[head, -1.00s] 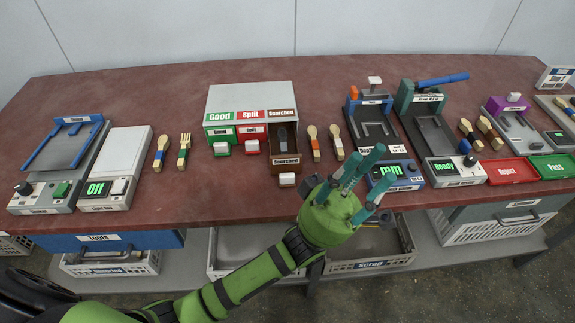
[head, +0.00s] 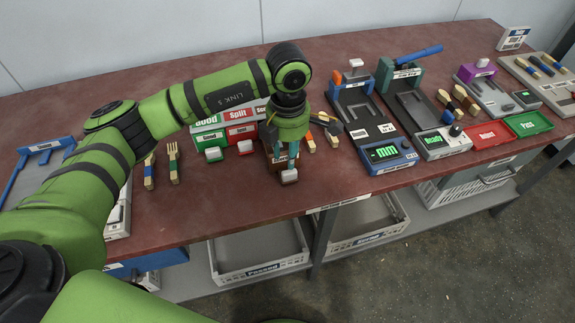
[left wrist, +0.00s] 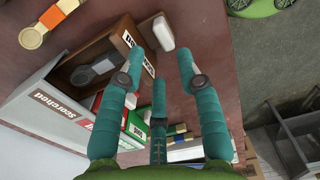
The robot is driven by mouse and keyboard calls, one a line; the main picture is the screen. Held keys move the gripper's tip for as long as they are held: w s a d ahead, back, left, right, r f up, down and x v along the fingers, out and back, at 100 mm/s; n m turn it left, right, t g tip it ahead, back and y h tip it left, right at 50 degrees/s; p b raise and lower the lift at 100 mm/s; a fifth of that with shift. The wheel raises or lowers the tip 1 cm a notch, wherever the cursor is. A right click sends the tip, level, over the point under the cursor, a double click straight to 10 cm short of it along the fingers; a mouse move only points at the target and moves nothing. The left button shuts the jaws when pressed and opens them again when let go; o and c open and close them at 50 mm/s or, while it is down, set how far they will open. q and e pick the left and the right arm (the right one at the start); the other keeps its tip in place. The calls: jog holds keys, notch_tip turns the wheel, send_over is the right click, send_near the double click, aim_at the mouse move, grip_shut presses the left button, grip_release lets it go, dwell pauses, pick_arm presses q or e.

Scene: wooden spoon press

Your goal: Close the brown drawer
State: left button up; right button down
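The brown drawer (left wrist: 143,58) stands pulled out of the white cabinet (left wrist: 38,88), with a dark spoon (left wrist: 97,70) lying inside. Its white handle (left wrist: 163,33) shows beyond my left fingertips in the left wrist view. In the head view the handle (head: 289,176) shows just below my left gripper (head: 284,157), which points down over the drawer and hides much of it. The teal fingers of the left gripper (left wrist: 158,75) are spread and empty. I cannot tell whether a finger touches the drawer. My right gripper is not in view.
The closed green (head: 207,144) and red (head: 241,134) drawers are left of the brown one. Wooden utensils (head: 172,162) lie farther left, others (head: 331,134) close on the right. A press with a green display (head: 388,153) stands right. The tabletop in front of the handle is clear.

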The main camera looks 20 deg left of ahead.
aim_at(288, 170)
pick_arm(q)
notch_tip(288, 170, down, 6)
jog(key=shift+d+r+p, duration=0.1)
jog(key=shift+p, duration=0.65)
jog(key=shift+f, duration=0.5)
grip_shut()
